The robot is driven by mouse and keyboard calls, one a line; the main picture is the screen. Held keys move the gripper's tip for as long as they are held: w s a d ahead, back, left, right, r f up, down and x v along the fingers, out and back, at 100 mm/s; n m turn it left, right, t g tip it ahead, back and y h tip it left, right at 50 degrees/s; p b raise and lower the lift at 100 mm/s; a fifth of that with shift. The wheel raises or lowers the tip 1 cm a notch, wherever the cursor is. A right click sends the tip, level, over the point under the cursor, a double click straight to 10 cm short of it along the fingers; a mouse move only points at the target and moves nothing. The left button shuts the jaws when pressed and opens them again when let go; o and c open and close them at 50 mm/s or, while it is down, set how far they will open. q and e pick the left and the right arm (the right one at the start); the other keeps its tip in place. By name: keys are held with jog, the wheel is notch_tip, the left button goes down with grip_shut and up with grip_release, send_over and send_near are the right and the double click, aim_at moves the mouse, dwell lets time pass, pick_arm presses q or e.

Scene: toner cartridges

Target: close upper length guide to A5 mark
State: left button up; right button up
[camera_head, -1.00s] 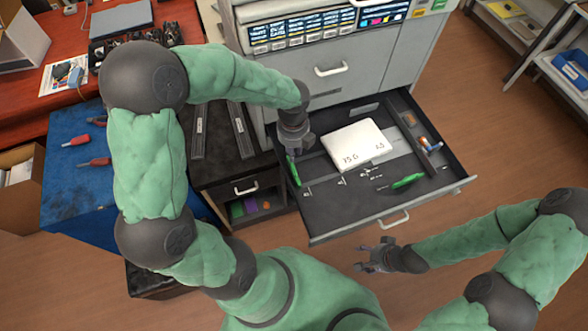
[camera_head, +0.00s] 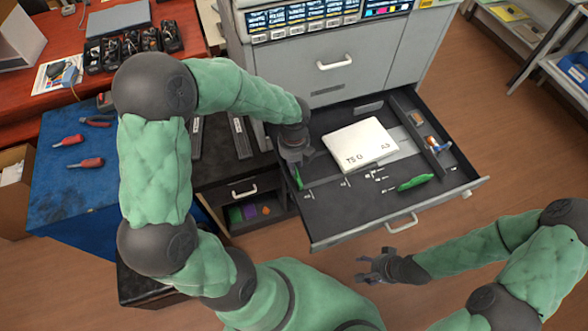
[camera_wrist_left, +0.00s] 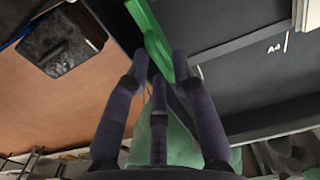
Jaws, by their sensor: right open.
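The pulled-out dark paper drawer (camera_head: 345,215) holds a white paper stack (camera_head: 360,145) and printed size marks. One green guide (camera_head: 298,180) stands at the drawer's left side, and another green guide (camera_head: 415,182) lies near its front right. My left gripper (camera_head: 297,162) is over the left guide. In the left wrist view, the fingers of my left gripper (camera_wrist_left: 160,62) reach down on either side of the green guide (camera_wrist_left: 152,35); whether they press on it is unclear. An A4 mark (camera_wrist_left: 274,49) shows to the right there. My right gripper (camera_head: 366,268) is open and empty, in front of the drawer.
A grey cabinet (camera_head: 370,65) stands behind the drawer. A dark low unit (camera_head: 220,170) is left of it, close under my left arm. A blue table (camera_head: 60,200) with red-handled tools is further left. A side compartment (camera_head: 425,140) holds small items.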

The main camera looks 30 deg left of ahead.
pick_arm(q)
jog(key=c, duration=0.5)
jog(key=shift+o, duration=0.2)
jog(key=shift+w+d+r+p, duration=0.1)
jog(key=shift+w+d+p, duration=0.35)
jog(key=shift+w+d, duration=1.35)
jog(key=shift+w+d+f+p, duration=0.1)
jog(key=shift+w+d+p, duration=0.3)
jog(key=shift+w+d, duration=1.45)
jog(key=shift+w+d+r+p, duration=0.1)
jog(key=shift+w+d+p, duration=0.35)
jog(key=shift+w+d, duration=1.35)
jog(key=shift+w+d+p, duration=0.2)
jog(key=shift+w+d, duration=0.45)
jog(key=shift+w, duration=0.45)
jog(key=shift+w+d+p, duration=0.15)
jog(key=shift+w+d, duration=0.5)
jog(key=shift+w, duration=0.4)
jog(key=shift+w+d+p, duration=0.2)
jog(key=shift+w+d, duration=0.45)
jog(key=shift+w, duration=0.45)
jog(key=o, duration=0.5)
jog(key=shift+w, duration=0.1)
jog(key=shift+c, duration=0.2)
jog(key=shift+r, duration=0.1)
